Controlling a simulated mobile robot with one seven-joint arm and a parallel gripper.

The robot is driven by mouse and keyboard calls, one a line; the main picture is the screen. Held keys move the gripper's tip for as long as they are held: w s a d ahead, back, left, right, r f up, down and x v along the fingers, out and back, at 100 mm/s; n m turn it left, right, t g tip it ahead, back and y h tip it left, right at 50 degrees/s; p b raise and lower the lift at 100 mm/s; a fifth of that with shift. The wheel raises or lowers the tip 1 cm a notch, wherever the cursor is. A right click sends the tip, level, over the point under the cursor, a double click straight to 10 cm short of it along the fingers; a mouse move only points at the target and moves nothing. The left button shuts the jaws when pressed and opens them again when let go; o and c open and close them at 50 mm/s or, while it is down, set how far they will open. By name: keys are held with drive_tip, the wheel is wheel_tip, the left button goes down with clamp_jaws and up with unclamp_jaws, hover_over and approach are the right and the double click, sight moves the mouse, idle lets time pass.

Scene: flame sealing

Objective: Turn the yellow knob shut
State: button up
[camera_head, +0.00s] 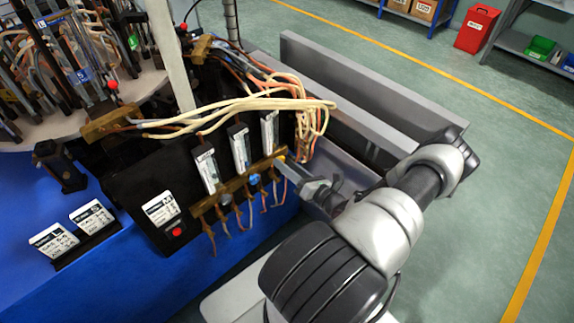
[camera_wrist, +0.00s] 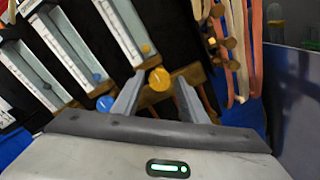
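The yellow knob (camera_wrist: 160,79) is a small round knob on a brass strip below the rightmost flow tube. In the wrist view it sits between my two fingertips, with a small gap on each side. In the head view the yellow knob (camera_head: 281,157) is small and partly hidden by my gripper (camera_head: 289,172), which reaches in from the right. My gripper (camera_wrist: 159,86) is open, its fingers on either side of the knob; whether they touch it is hard to tell. A blue knob (camera_wrist: 104,103) is just left of my left finger.
Flow tubes (camera_head: 239,148) stand on a black panel. Pale hoses (camera_head: 260,104) loop above, and orange tubes (camera_wrist: 255,50) hang close on the right. Thin copper tubes (camera_head: 209,236) hang below the brass strip. Open floor (camera_head: 480,200) lies to the right.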

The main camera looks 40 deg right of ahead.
drive_tip(key=shift+o, duration=0.4)
drive_tip(key=s+d, duration=0.1)
drive_tip(key=s, duration=1.6)
drive_tip(key=shift+s+d+b, duration=0.2)
drive_tip(key=shift+b, duration=0.2)
